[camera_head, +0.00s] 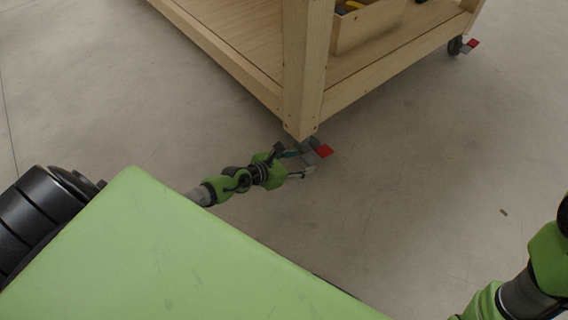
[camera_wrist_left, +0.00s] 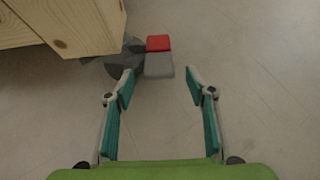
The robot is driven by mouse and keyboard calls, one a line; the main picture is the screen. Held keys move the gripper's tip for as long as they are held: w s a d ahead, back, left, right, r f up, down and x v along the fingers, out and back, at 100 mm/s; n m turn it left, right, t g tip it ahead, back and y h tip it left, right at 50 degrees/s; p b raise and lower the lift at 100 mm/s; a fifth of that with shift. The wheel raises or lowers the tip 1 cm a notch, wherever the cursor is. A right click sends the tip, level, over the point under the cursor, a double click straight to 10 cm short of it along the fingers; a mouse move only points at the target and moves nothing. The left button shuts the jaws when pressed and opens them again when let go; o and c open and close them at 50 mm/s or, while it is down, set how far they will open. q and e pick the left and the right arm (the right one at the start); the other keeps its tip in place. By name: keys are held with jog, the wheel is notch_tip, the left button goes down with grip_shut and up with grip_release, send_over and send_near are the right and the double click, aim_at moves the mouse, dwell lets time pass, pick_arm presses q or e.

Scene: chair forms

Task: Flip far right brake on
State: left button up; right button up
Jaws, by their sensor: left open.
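A wooden workbench (camera_head: 304,60) stands on casters. At its nearest corner, a caster has a brake with a red tab (camera_head: 325,151) and a grey pedal. In the left wrist view the red tab (camera_wrist_left: 158,43) lies just beyond the grey pedal (camera_wrist_left: 159,65), beside the dark grey wheel (camera_wrist_left: 122,64). My left gripper (camera_head: 306,160) is open at this caster. Its fingertips (camera_wrist_left: 160,85) are spread either side of the pedal's line, with nothing between them; contact is unclear. Another caster with a red brake tab (camera_head: 473,43) is at the bench's right corner, farther away. My right gripper is out of view.
The bench's lower shelf (camera_head: 235,35) sits low over the floor, with a wooden box (camera_head: 368,24) on it. The post's bottom end (camera_wrist_left: 75,25) is close to the left finger.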

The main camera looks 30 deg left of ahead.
pick_arm(q)
jog(key=v, duration=0.7)
jog(key=shift+a, duration=0.1)
